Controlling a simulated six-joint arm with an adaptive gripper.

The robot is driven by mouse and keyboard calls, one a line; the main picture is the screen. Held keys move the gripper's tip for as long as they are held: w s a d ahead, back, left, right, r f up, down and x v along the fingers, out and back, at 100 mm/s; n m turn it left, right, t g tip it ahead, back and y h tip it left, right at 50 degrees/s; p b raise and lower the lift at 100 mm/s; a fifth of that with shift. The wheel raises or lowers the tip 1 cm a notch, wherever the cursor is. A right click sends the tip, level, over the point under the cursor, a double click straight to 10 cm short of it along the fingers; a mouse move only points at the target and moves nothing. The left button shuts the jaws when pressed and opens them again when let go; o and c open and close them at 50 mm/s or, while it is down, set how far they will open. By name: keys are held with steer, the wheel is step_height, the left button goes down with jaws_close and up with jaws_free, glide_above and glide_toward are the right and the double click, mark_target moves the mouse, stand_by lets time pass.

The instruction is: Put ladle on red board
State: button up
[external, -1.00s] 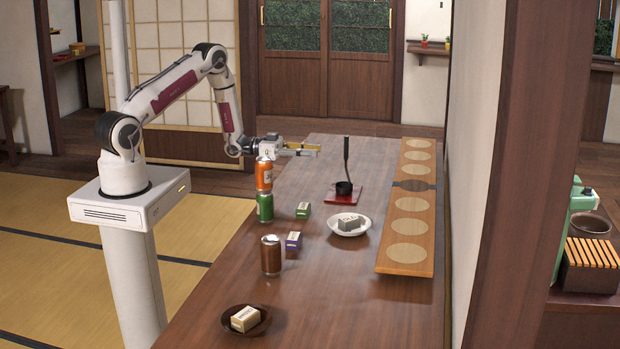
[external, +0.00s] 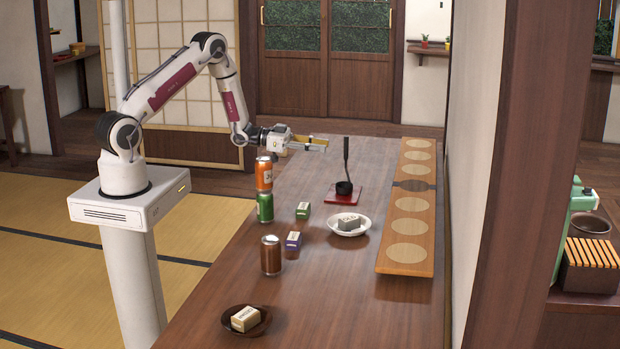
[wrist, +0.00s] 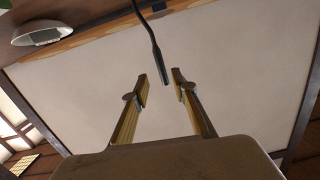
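The black ladle (external: 346,165) stands upright with its bowl on the small red board (external: 333,200) and its handle pointing up. My gripper (external: 324,146) is level with the upper part of the handle, a little to its left in the external view. In the wrist view, my gripper (wrist: 160,87) is open, with two yellow fingers apart and nothing held. The ladle handle (wrist: 154,45) comes down from the top there, its end appearing between and just beyond the fingertips. The red board is out of the wrist view.
An orange can (external: 264,173) is stacked on a green can (external: 265,208) below my wrist. Small boxes, a brown can (external: 271,255) and a white plate (external: 361,226) with a grey block stand nearer. A long wooden board (external: 427,262) lies along the right side.

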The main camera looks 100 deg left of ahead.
steer(key=w+d+r+g+y, duration=0.1)
steer(key=w+d+r+g, duration=0.1)
steer(key=w+r, duration=0.25)
steer(key=s+d+r+g+y, duration=0.3)
steer(key=d+r+g, duration=0.1)
steer(key=d+r, duration=1)
steer(key=s+d+r+g+h, duration=0.1)
steer(key=s+d+g+h, duration=0.3)
steer(key=s+d, duration=2.1)
steer(key=s+g, duration=0.1)
steer(key=s, duration=0.3)
steer(key=shift+s+h, duration=0.2)
steer(key=shift+h, duration=0.1)
steer(key=shift+d+r, duration=0.1)
